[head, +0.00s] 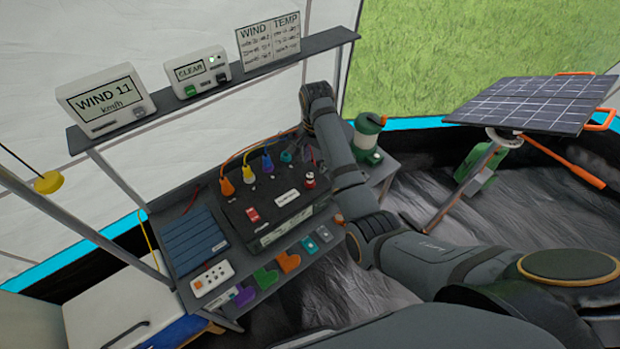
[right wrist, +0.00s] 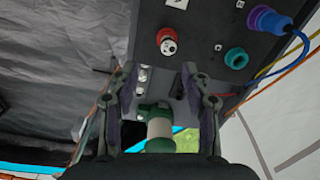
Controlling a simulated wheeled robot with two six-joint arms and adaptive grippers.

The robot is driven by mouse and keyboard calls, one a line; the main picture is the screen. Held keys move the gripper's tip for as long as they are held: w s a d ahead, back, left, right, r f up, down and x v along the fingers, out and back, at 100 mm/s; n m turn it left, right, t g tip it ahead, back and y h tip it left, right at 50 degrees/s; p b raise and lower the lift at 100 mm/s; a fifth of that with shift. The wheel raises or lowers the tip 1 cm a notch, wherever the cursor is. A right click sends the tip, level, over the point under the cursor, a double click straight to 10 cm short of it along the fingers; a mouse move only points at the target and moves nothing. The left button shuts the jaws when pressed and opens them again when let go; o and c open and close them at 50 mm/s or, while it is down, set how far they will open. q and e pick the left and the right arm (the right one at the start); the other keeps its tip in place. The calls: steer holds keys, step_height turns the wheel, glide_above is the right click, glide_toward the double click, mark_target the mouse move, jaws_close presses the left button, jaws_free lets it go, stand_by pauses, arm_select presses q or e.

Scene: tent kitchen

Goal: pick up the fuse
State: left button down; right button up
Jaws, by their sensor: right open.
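I cannot tell for certain which item is the fuse. Small silver metal pieces (right wrist: 142,80) show near the edge of the black power box in the right wrist view, between my fingers in the picture. Several coloured flat pieces lie on the lower shelf, including an orange one (head: 288,261) and a green one (head: 265,277). My right gripper (right wrist: 160,100) is open, with nothing held between its fingers. In the head view my right arm reaches over the box's right end, and the fingers are mostly hidden behind it. My left gripper is not in view.
The black power box (head: 272,226) carries a red knob (right wrist: 167,40), a teal socket (right wrist: 236,58) and coloured plugs with cables. A green lantern (head: 367,135) stands right of my arm. A shelf (head: 225,85) with displays runs above. A solar panel (head: 530,100) stands at right.

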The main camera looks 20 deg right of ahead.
step_height(320, 180, up, 2)
steer(key=w+a, duration=0.1)
steer(key=p, duration=0.1)
glide_above(310, 175)
steer(key=shift+m, duration=0.4)
step_height(310, 175, down, 5)
steer(key=shift+w+r, duration=0.1)
steer(key=shift+f+p, duration=0.45)
steer(key=shift+p, duration=0.05)
step_height(310, 175, down, 4)
steer(key=shift+f+p, duration=0.2)
steer(key=shift+p, duration=0.25)
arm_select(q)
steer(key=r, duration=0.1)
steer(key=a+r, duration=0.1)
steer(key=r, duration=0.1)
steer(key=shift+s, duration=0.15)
arm_select(e)
jaws_close()
